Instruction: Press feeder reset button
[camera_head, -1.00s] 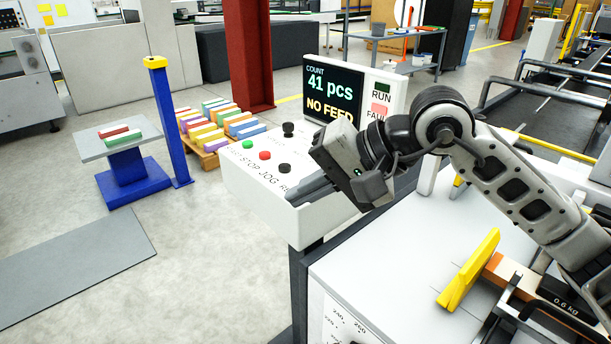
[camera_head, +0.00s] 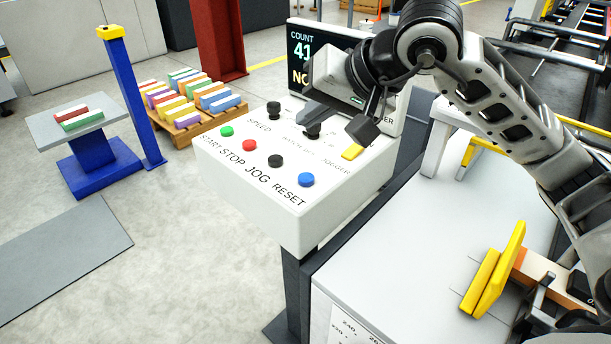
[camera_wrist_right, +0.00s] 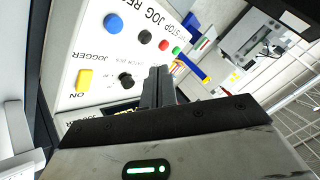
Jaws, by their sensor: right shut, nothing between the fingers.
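The white control panel (camera_head: 255,200) carries a blue button (camera_head: 306,180) at the right end of its front row, with the label RESET in front of it. The blue button also shows at the upper left of the right wrist view (camera_wrist_right: 113,23). My right gripper (camera_head: 304,110) is shut and empty above the back part of the panel, behind the blue button and apart from it. Its closed fingers point over the panel in the right wrist view (camera_wrist_right: 156,82). My left gripper is not in view.
A green button (camera_head: 226,131), red button (camera_head: 249,146) and black button (camera_head: 275,160) share the front row. Black knobs (camera_head: 273,108) and a yellow switch (camera_head: 352,152) sit behind. The display (camera_head: 301,60) stands at the panel's back, partly hidden by my right arm.

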